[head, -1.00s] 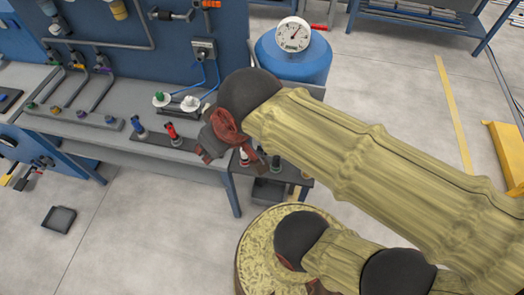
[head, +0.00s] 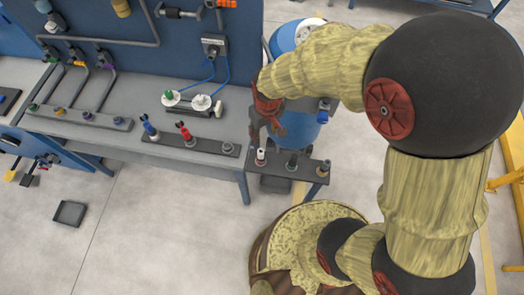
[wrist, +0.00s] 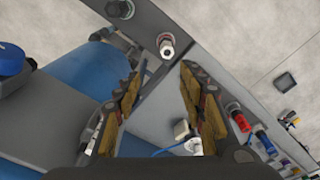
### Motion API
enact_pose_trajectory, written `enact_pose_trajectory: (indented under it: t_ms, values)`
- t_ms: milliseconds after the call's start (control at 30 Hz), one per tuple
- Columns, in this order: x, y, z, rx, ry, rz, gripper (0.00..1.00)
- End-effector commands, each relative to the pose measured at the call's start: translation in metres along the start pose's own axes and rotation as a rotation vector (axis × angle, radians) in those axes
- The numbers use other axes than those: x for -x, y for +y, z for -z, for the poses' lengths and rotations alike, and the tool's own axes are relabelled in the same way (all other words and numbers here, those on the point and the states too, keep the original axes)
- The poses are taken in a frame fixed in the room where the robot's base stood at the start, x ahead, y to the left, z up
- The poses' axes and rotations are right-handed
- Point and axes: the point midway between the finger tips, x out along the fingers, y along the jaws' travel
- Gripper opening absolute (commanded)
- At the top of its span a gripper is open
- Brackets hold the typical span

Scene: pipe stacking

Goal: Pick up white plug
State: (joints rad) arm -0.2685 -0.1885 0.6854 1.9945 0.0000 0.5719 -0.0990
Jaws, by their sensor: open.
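The white plug (head: 260,157) stands upright at the left end of a small dark side shelf in the head view. In the wrist view the white plug (wrist: 167,46) shows beyond the fingertips, a little above the gap between them. My gripper (head: 266,132) is just above the plug in the head view, pointing down. In the wrist view my gripper (wrist: 160,76) has its two fingers apart, with nothing between them. The plug appears clear of both fingers.
A black plug (head: 291,163) and a grey-brown one (head: 325,168) share the shelf (head: 308,172). The grey bench (head: 110,135) at left carries blue (head: 150,127) and red (head: 186,133) plugs. A blue tank (head: 298,130) stands close behind my gripper.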

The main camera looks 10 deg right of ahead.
Motion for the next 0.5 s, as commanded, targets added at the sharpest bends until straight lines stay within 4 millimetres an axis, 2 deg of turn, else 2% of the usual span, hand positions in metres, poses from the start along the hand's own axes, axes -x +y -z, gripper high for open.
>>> enact_pose_trajectory:
  t_ms: [33,133,500]
  values:
    - [-0.017,-0.007,-0.002,0.023,-0.029,0.004,0.41]
    - [-0.044,-0.016,-0.005,0.052,-0.06,0.008,0.41]
    - [-0.088,-0.021,-0.011,0.07,-0.08,0.011,0.41]
